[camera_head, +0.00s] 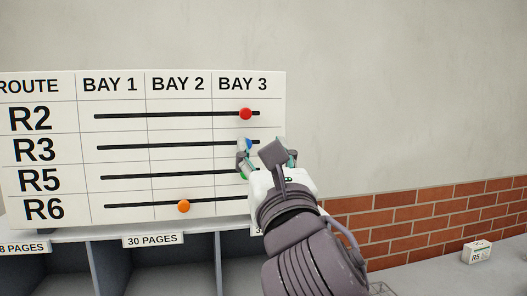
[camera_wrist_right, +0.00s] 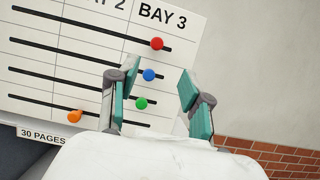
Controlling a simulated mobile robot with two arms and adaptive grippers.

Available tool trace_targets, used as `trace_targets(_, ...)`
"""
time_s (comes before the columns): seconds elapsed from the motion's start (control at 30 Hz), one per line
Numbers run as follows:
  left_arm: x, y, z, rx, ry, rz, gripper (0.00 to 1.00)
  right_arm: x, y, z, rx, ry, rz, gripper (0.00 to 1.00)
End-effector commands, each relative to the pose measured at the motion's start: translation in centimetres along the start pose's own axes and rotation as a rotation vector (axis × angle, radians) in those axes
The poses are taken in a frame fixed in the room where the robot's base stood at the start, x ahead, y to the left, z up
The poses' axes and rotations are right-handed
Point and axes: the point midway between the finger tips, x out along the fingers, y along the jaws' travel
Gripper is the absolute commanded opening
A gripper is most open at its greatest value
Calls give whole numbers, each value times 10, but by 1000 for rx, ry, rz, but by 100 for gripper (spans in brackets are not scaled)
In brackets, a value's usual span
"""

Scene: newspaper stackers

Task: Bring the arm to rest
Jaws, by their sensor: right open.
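My right gripper (camera_head: 265,152) is in front of the right part of the white route board (camera_head: 122,127). In the right wrist view my right gripper (camera_wrist_right: 153,92) is open, with nothing between its teal fingers. The red knob (camera_head: 246,114) is on the R2 slot under BAY 3. The blue knob (camera_wrist_right: 149,75) and green knob (camera_wrist_right: 141,104) are on the R3 and R5 slots under BAY 3, partly hidden by the gripper in the head view. The orange knob (camera_head: 183,206) is on the R6 slot under BAY 2. My left gripper is out of view.
Grey compartments with page labels (camera_head: 153,240) stand below the board. A small white block marked R5 (camera_head: 477,252) sits at the lower right. A brick band (camera_head: 430,215) runs along the wall at right. The space above and right of the board is clear.

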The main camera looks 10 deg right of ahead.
Motion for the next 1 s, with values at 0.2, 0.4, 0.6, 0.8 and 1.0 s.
trace_targets(0.2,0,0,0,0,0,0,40,-1,0,0,0,0,0,49)
trace_targets(0.4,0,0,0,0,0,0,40,-1,-3,-22,79,51,-2,49)
trace_targets(0.6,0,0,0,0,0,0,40,-21,-17,-139,543,323,-88,49)
trace_targets(0.8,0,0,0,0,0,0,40,-88,-38,-275,1135,605,-395,49)
trace_targets(1.0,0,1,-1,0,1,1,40,-195,-59,-381,1632,736,-912,49)
